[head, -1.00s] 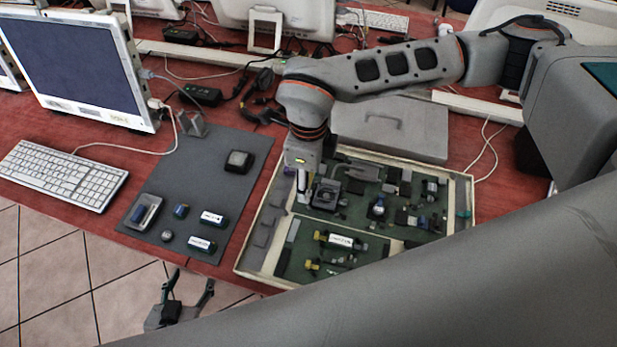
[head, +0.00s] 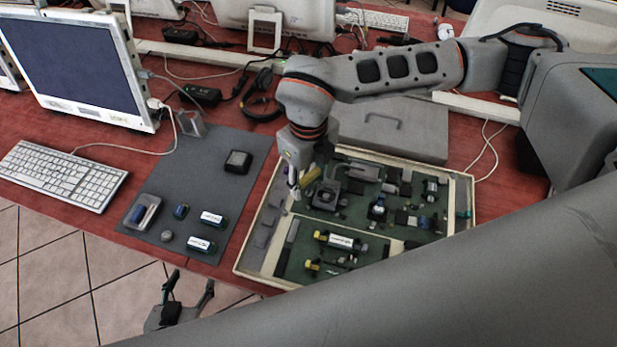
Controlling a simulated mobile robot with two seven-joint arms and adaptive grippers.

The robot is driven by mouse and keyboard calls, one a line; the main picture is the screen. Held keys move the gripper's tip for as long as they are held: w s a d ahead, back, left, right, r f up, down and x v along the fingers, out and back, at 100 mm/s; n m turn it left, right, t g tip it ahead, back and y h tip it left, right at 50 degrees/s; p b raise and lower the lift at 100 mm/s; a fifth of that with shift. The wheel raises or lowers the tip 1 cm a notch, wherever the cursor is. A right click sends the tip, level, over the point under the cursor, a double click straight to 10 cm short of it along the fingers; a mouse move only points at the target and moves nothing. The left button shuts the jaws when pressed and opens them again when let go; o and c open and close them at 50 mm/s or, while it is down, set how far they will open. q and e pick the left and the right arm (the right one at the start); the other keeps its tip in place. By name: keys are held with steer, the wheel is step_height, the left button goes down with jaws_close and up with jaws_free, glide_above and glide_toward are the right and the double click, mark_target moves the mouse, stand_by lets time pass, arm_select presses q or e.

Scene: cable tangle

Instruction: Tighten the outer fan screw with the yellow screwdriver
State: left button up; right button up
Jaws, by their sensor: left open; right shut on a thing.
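The computer's open case (head: 458,232) lies on the red table, and the fan (head: 327,194) sits in its upper left part. My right gripper (head: 297,184) is over the case just left of the fan, pointing down. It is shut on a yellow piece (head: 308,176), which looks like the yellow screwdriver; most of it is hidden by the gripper. I cannot tell whether its tip touches the fan. The outer fan screw is too small to make out. My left gripper (head: 191,283) is open and empty, low in front of the table edge.
A dark mat (head: 190,165) left of the case holds several small parts and a black box (head: 238,162). A grey lid (head: 395,128) lies behind the case. A white keyboard (head: 62,175) and monitor (head: 75,55) stand at left. Cables run behind the mat.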

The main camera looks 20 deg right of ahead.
steer(key=m, duration=0.6)
steer(key=m, duration=0.5)
steer(key=shift+m, duration=0.3)
steer(key=shift+r+p, duration=1.65)
steer(key=shift+r, duration=0.8)
steer(key=shift+r+p, duration=0.45)
steer(key=shift+r, duration=0.65)
steer(key=shift+d, duration=0.1)
